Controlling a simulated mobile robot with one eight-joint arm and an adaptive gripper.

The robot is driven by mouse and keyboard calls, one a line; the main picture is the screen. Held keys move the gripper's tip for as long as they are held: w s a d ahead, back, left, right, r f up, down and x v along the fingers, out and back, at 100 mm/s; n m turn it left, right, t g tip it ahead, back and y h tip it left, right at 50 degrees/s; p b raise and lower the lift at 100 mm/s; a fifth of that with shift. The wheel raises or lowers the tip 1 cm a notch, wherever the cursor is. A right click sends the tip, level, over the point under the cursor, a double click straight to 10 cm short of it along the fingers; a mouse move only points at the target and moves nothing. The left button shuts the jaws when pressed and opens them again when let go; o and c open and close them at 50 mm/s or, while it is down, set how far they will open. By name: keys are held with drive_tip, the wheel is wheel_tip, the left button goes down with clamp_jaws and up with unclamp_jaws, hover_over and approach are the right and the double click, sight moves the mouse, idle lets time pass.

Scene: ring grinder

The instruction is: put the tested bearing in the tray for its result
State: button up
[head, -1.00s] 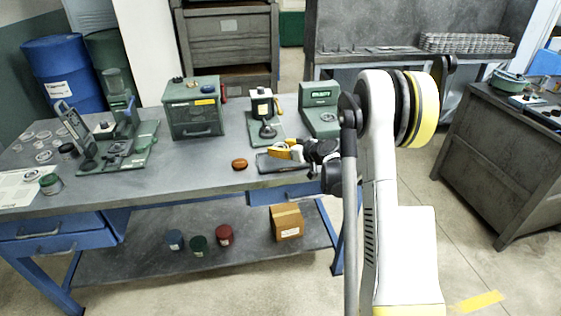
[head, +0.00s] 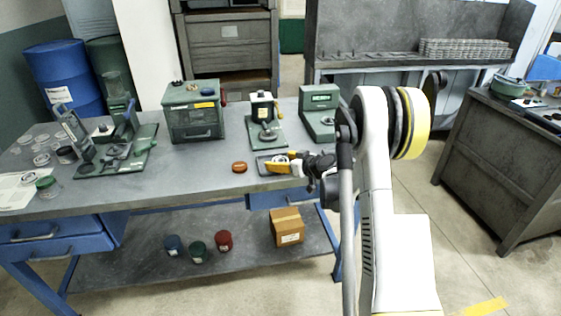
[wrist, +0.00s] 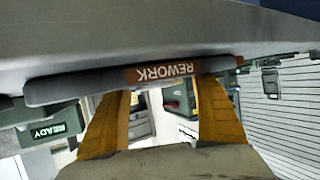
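My gripper (head: 277,166), with yellow-orange fingers, is at the dark tray (head: 263,171) near the front edge of the bench. In the wrist view, which is upside down, the two fingers (wrist: 160,88) stand apart with only background visible between them. Their tips are close to the tray's edge, which bears a brown REWORK label (wrist: 165,73). Whether they touch it I cannot tell. I cannot make out the tested bearing in or near the gripper. A green tester (head: 318,112) with a lit display stands behind; its display reads READY in the wrist view (wrist: 48,132).
A green press-like stand (head: 264,120) and a green box (head: 194,112) stand behind. Several rings (head: 41,158) lie at the far left. Bare bench top lies left of the disc.

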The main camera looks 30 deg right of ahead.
drive_tip(key=shift+r, duration=0.2)
drive_tip(key=p+v, duration=0.3)
drive_tip(key=v, duration=0.9)
drive_tip(key=s+a+r+g, duration=0.2)
drive_tip(key=s+a+r, duration=0.25)
drive_tip(key=a, duration=0.35)
drive_tip(key=s+a+r+g, duration=0.25)
drive_tip(key=a+r, duration=0.25)
drive_tip(key=a, duration=0.3)
drive_tip(key=s+a+r+m+g+h, duration=0.1)
drive_tip(key=s+a, duration=0.3)
drive_tip(key=s, duration=0.6)
drive_tip(key=s+a+r+m+h, duration=0.1)
drive_tip(key=s+a, duration=0.3)
drive_tip(key=s, duration=0.7)
drive_tip(key=shift+g+h, duration=0.35)
drive_tip(key=shift+h, duration=0.05)
